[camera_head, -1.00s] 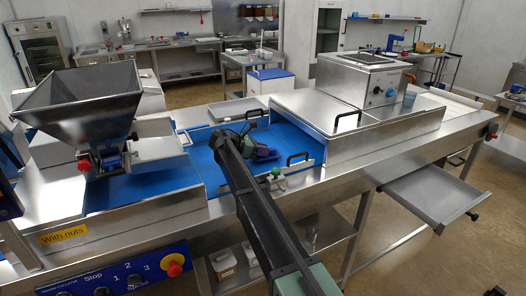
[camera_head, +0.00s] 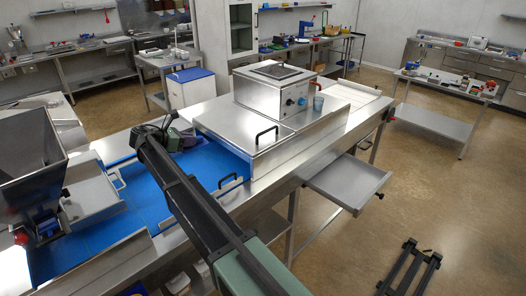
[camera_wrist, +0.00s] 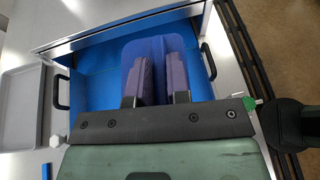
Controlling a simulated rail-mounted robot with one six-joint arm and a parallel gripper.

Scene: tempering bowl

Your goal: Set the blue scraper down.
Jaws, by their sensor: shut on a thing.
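In the wrist view the blue scraper (camera_wrist: 159,48) lies between the two fingers of my gripper (camera_wrist: 159,80), which is shut on it. Its broad flat part points away from the wrist, above the blue belt (camera_wrist: 97,62). I cannot tell whether the scraper touches the belt. In the head view my gripper (camera_head: 165,135) is over the far part of the blue belt (camera_head: 145,190), beside the steel cover. The scraper is mostly hidden there by my arm.
A hopper (camera_head: 30,150) stands at the left. An open drawer tray (camera_head: 345,180) juts out in front. Belt left of the arm is clear.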

